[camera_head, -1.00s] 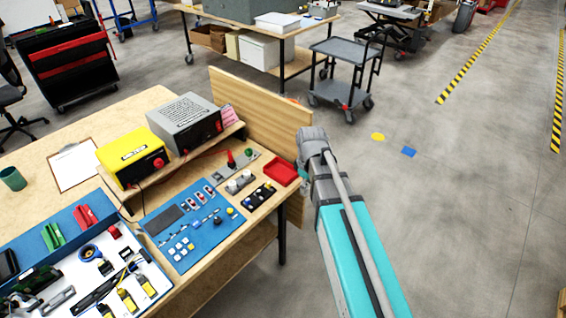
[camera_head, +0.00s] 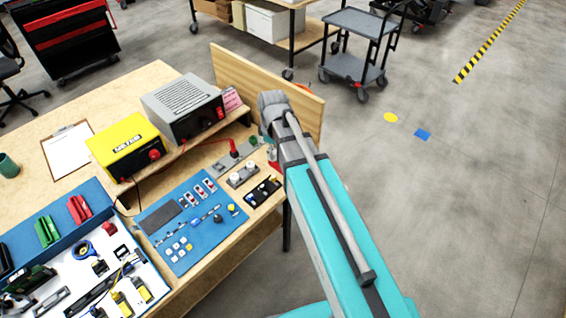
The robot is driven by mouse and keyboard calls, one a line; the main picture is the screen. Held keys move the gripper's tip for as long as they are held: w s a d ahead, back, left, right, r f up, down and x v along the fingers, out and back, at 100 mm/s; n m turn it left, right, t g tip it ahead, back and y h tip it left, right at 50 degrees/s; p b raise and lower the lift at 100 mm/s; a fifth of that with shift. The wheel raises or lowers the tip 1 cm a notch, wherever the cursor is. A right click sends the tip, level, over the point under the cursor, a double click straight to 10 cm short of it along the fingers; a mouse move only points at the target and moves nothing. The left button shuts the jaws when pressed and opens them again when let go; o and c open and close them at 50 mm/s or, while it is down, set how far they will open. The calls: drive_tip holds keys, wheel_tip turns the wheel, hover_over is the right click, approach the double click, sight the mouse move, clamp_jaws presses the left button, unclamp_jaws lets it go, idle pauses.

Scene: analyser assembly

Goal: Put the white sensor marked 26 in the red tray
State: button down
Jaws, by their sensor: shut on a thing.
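Two round white pieces (camera_head: 243,169) stand in a grey holder (camera_head: 242,177) left of the tray. I cannot read any number on them. The sensor marked 26 cannot be made out.
A black holder (camera_head: 262,193) with small parts and a blue panel (camera_head: 190,222) lie in front. A yellow meter (camera_head: 126,147) and a grey power unit (camera_head: 183,107) stand behind. Open floor lies right.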

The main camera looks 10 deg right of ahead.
drive_tip(key=shift+w, duration=0.1)
idle(0.3)
drive_tip(key=s+d+m, duration=0.1)
drive_tip(key=s+d, duration=0.6)
drive_tip(key=shift+r+m+p, duration=0.35)
drive_tip(key=shift+m, duration=0.05)
drive_tip(key=shift+d, duration=0.1)
drive_tip(key=shift+w+a+f+b, duration=0.1)
drive_tip(key=shift+w+f+b, duration=1.4)
drive_tip(key=shift+w, duration=0.65)
drive_tip(key=shift+w+a+f+b, duration=0.1)
drive_tip(key=shift+w+f+b, duration=1.4)
drive_tip(key=shift+w, duration=0.7)
drive_tip(key=shift+w+a+f+b, duration=0.1)
drive_tip(key=shift+w+f+b, duration=1.4)
drive_tip(key=shift+w, duration=0.65)
